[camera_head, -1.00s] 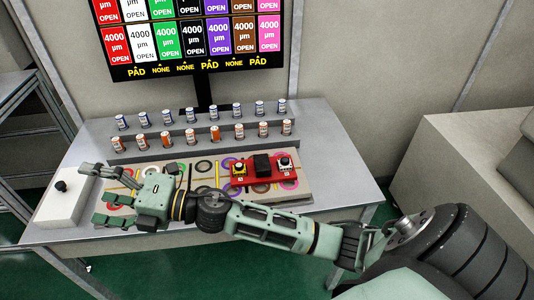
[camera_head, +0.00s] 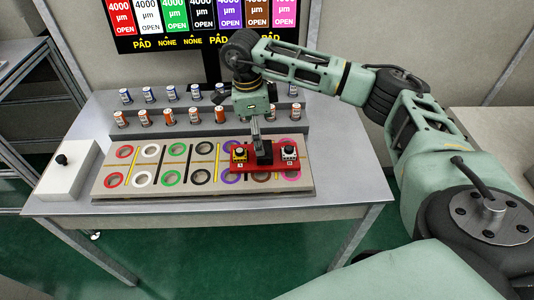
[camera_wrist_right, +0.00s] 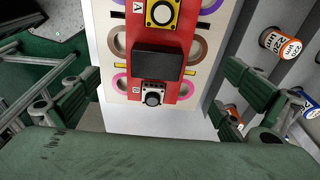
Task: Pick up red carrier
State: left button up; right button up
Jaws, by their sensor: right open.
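The red carrier (camera_head: 277,165) lies on the right part of the board with coloured rings. It has a black block (camera_head: 264,152) in the middle, a yellow-framed part (camera_head: 239,154) at one end and a white-framed part (camera_head: 289,153) at the other. My right gripper (camera_head: 257,130) points down just above the black block in the head view. In the right wrist view, its fingers (camera_wrist_right: 160,78) are spread wide on both sides of the carrier (camera_wrist_right: 178,88), apart from it. Nothing is held. My left gripper is not in view.
The ring board (camera_head: 108,182) lies on a grey table (camera_head: 215,211). Two rows of small cans stand on a stepped rack (camera_head: 95,130) behind it. A white box with a black knob (camera_head: 68,172) stands at the left. A screen (camera_head: 150,45) is at the back.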

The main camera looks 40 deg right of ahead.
aim_at(265, 149)
jog(key=f, duration=0.2)
jog(key=f+p, duration=0.1)
jog(key=f, duration=0.1)
jog(key=s+d+f+p, duration=0.1)
jog(key=f, duration=0.1)
jog(key=shift+s+f, duration=0.1)
jog(key=shift+f, duration=0.5)
jog(key=shift+c, duration=0.3)
jog(key=c, duration=1.7)
